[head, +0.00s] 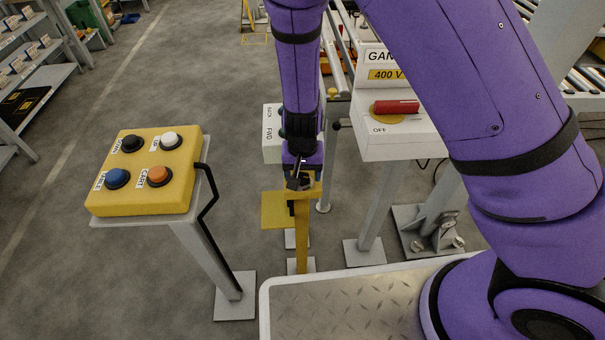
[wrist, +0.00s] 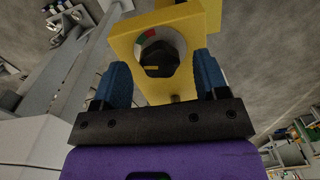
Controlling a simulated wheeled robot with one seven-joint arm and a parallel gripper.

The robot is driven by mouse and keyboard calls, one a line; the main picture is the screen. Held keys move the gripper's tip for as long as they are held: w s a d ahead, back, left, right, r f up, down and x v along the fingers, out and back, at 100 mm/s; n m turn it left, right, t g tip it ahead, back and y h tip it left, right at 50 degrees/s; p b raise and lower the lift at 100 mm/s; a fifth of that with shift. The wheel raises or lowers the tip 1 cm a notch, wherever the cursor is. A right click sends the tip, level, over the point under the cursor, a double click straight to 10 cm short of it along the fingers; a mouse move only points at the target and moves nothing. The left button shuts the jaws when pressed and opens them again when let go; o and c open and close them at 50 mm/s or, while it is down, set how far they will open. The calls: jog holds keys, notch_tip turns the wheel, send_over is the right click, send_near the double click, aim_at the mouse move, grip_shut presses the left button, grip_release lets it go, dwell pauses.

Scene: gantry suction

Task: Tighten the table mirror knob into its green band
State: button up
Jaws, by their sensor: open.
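The black knob (wrist: 160,58) shows in the wrist view, with a small yellow mark on its face. It sits on a pale round dial (wrist: 176,38) with a red patch at its upper left, set in a yellow block (wrist: 125,42). My gripper (wrist: 162,70) is open, with one blue finger on each side of the knob; contact cannot be told. In the head view my gripper (head: 298,182) is over the yellow stand (head: 302,235), and the knob is hidden there.
A yellow button box (head: 145,172) on a post stands left. A grey FWD/BACK box (head: 272,133) is just behind my gripper. A 400 V switch box (head: 398,125) with a red handle stands right. Open floor (head: 110,285) lies front left.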

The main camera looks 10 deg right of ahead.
jog(key=shift+f, duration=0.45)
jog(key=c, duration=0.9)
jog(key=shift+m, duration=2.6)
jog(key=o, duration=0.9)
